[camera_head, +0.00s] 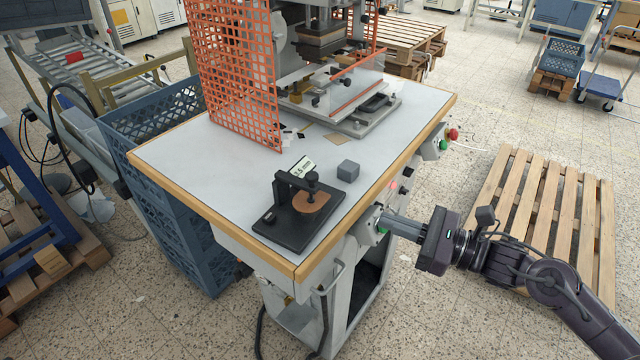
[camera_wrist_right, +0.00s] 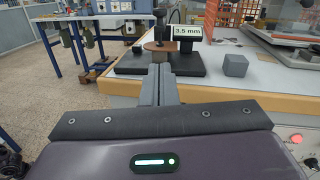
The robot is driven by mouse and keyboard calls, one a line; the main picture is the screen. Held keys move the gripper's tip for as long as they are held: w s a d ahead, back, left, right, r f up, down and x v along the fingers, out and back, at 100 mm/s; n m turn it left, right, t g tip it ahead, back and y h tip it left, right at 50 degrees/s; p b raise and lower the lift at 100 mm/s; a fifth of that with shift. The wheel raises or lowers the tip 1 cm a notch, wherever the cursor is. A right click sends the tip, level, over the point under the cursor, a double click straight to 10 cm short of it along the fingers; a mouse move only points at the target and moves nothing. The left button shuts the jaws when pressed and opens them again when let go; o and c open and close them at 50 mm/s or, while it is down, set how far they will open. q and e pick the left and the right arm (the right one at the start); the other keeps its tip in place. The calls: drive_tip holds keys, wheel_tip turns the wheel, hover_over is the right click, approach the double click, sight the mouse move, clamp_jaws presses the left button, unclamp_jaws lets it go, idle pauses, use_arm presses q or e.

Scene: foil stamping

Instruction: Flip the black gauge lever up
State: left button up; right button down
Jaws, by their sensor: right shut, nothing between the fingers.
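The black gauge (camera_head: 299,212) stands at the near corner of the white table. It has a dark base, an upright arm with a black plunger, and a brown disc (camera_head: 311,202) under the plunger. Its small display (camera_head: 302,168) reads 3.5 mm in the right wrist view (camera_wrist_right: 187,32). I cannot clearly tell which part is the lever. My right gripper (camera_head: 383,219) is shut and empty, in front of the table's right edge, apart from the gauge. In the right wrist view its fingers (camera_wrist_right: 158,84) point towards the gauge. My left gripper is not in view.
A grey cube (camera_head: 348,171) sits beside the gauge. A press (camera_head: 320,45) with an orange mesh guard (camera_head: 236,70) stands at the back of the table (camera_head: 190,163). Control buttons (camera_head: 444,144) line the table's right side. A blue crate (camera_head: 165,180) stands left.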

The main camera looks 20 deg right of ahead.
sight(315, 184)
drive_tip(key=p+x, duration=0.1)
drive_tip(key=x, duration=0.2)
drive_tip(key=r+p+x, duration=0.1)
drive_tip(key=p+x, duration=0.1)
drive_tip(key=x, duration=0.2)
drive_tip(key=r+p+x, duration=0.1)
drive_tip(key=p+x, duration=0.1)
drive_tip(key=x, duration=0.2)
drive_tip(key=shift+w+r, duration=0.1)
use_arm(q)
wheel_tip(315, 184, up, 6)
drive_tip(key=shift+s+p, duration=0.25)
drive_tip(key=shift+p, duration=0.2)
use_arm(e)
drive_tip(key=shift+w+a+r, duration=0.2)
drive_tip(key=shift+a+r, duration=0.1)
drive_tip(key=shift+a, duration=0.1)
use_arm(q)
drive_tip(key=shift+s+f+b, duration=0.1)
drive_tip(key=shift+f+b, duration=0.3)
drive_tip(key=shift+b, duration=0.05)
use_arm(e)
drive_tip(key=shift+r+g+h, duration=0.3)
drive_tip(key=shift+r, duration=0.05)
